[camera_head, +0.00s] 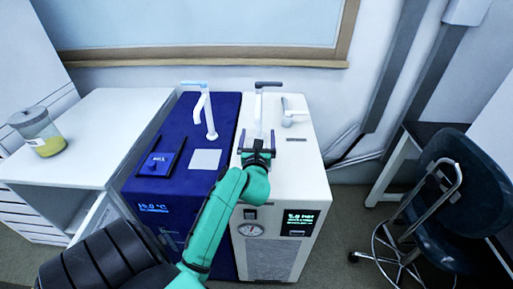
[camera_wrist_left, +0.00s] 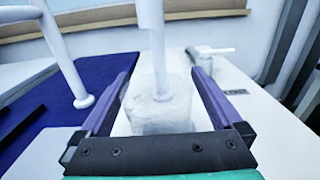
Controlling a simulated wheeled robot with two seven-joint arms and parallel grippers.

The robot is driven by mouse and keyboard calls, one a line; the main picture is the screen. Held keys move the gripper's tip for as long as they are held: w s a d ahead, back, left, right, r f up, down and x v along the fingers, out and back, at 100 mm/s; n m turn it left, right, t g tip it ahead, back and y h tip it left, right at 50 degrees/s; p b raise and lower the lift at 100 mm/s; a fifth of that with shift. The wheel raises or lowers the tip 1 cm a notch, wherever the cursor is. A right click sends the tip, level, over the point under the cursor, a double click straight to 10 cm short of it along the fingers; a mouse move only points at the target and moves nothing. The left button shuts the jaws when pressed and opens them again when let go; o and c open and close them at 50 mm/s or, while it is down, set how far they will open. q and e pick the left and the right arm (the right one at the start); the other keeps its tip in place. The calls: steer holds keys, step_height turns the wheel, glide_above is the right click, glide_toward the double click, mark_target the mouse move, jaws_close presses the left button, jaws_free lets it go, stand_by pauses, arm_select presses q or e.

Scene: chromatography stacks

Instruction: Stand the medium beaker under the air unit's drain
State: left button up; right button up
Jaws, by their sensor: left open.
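A clear, colourless beaker (camera_wrist_left: 150,118) stands upright on top of the white unit, beneath the white drain pipe (camera_wrist_left: 150,14); I take it to be the medium beaker. A paler, narrower length runs from the pipe down into the beaker's outline; I cannot tell whether it is tube or liquid. My left gripper (camera_wrist_left: 160,100) is open, with its purple fingers on either side of the beaker and visible gaps. In the head view my left gripper (camera_head: 257,140) is over the white air unit (camera_head: 296,165) at the pipe's foot, hiding the beaker. My right gripper is out of view.
The blue unit (camera_head: 160,192) with its own white spout (camera_head: 205,112) stands directly left. A lidded beaker of yellow-green liquid (camera_head: 46,143) is on the white cabinet (camera_head: 100,115). A white tap (camera_head: 291,112) is right of the pipe. A dark chair (camera_head: 450,195) is at right.

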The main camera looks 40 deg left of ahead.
arm_select(q)
steer(key=b+v, duration=0.1)
steer(key=v, duration=0.9)
steer(key=shift+b, duration=0.3)
steer(key=shift+s+d+r, duration=0.15)
steer(key=shift+s+d, duration=0.05)
steer(key=shift+s, duration=0.2)
